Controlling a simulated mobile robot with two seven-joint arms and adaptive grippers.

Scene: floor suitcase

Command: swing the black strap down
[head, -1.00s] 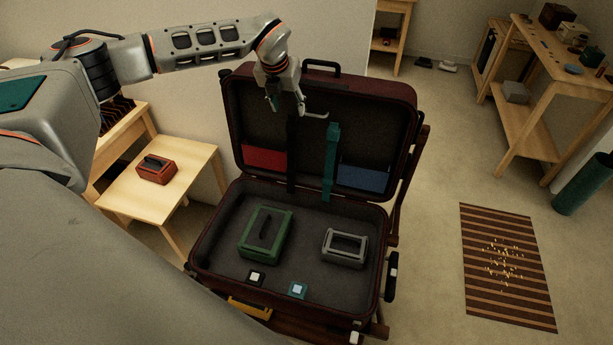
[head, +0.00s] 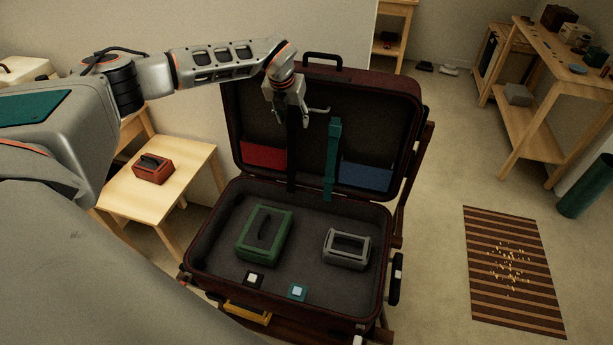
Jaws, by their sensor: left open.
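The black strap (head: 291,160) hangs down the inside of the raised lid of the dark red suitcase (head: 384,102), left of a teal strap (head: 332,160). Its dark colour is hard to tell from the dark lining. My left gripper (head: 300,112) is open at the upper part of the black strap, with its fingers pointing down and spread. It partly hides the strap's upper end. I cannot tell whether the fingers touch it. My right gripper is not in view.
In the suitcase base lie a green case (head: 265,236) and a grey case (head: 346,249). Near its front edge are a white-centred square (head: 253,279) and a teal square (head: 297,291). A small wooden table (head: 190,160) with a red box (head: 153,169) stands at left.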

